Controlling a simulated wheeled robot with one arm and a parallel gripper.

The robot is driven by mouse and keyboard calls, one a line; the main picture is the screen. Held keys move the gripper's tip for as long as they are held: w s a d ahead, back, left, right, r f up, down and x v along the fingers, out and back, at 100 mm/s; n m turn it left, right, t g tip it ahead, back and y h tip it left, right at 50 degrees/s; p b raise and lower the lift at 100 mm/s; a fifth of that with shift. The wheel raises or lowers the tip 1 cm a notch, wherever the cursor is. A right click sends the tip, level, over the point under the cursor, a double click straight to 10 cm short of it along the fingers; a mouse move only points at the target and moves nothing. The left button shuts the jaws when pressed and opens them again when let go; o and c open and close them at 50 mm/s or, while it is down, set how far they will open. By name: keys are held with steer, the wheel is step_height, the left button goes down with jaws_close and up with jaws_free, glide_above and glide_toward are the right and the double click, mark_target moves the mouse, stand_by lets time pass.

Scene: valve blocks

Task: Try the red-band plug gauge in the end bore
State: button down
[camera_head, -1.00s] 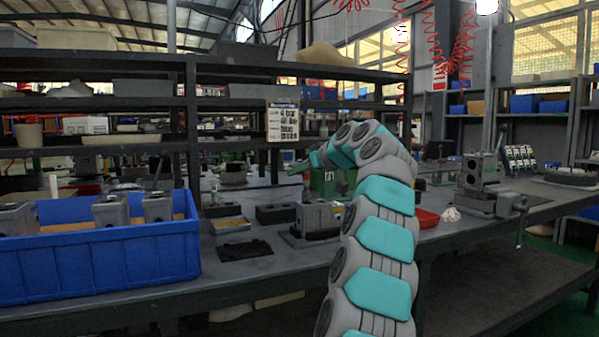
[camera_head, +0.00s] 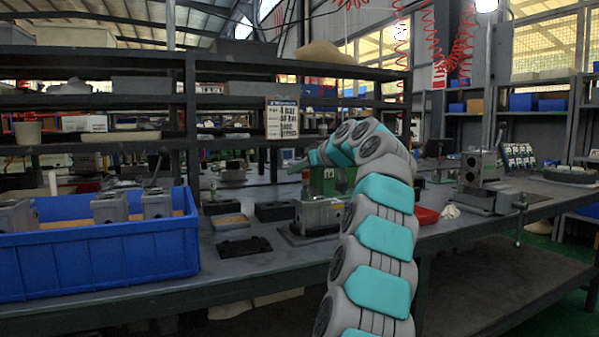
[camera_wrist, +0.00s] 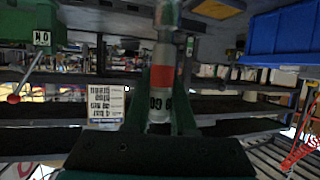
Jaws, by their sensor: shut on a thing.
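The red-band plug gauge (camera_wrist: 161,104) is a grey cylinder with a red band and dark "GO" lettering, upside down in the wrist view. My gripper (camera_wrist: 166,75) is shut on it, with dark green fingers on either side. In the head view my gripper (camera_head: 300,166) is small, and the gauge cannot be made out there. A grey valve block (camera_head: 318,215) sits on a dark plate on the bench, below and slightly right of my gripper. The gripper is above the block and apart from it. The arm covers the block's right side, and its end bore cannot be made out.
A blue crate (camera_head: 95,262) with several grey blocks stands at the left. A black mat (camera_head: 244,247), a small tray (camera_head: 231,221) and dark blocks lie between. A red tray (camera_head: 427,216) and a vise-like fixture (camera_head: 483,185) are to the right. Shelves stand behind.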

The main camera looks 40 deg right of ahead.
steer(key=shift+r, duration=0.1)
steer(key=shift+r+p, duration=0.5)
steer(key=shift+p, duration=0.1)
steer(key=shift+f+b, duration=0.45)
steer(key=shift+f, duration=0.1)
stand_by(2.2)
step_height(320, 180, up, 7)
steer(key=p, duration=0.5)
steer(key=shift+p, duration=0.3)
stand_by(0.4)
